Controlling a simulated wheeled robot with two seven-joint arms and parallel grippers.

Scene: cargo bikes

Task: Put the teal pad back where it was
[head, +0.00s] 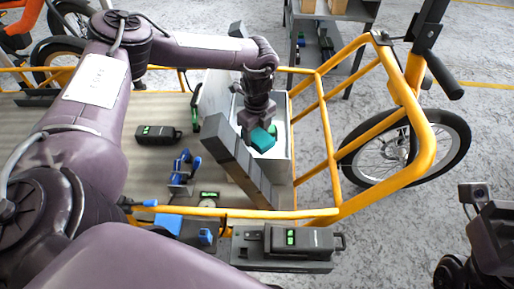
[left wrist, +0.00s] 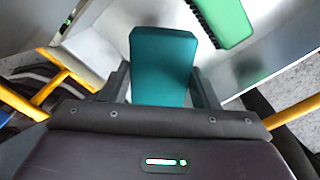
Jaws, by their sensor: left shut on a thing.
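The teal pad (head: 263,140) is a small block held by my left gripper (head: 260,122) inside or just over the white open box (head: 287,150) on the yellow cargo bike. In the left wrist view, the teal pad (left wrist: 163,62) stands between the two dark fingers (left wrist: 163,88), which are shut on it. A green brush-like thing (left wrist: 222,18) lies beyond it in the box; a bit of green also shows behind the pad in the head view. I cannot tell whether the pad touches the box floor. Part of my right arm shows at the right edge; its fingers cannot be made out.
A dark grey ribbed panel (head: 238,160) leans in front of the white box. A black case with a green display (head: 158,134) and a blue clamp-like thing (head: 186,167) lie on the cargo bed. Another black case (head: 300,240) sits on the near ledge. Yellow frame bars (head: 325,125) flank the box.

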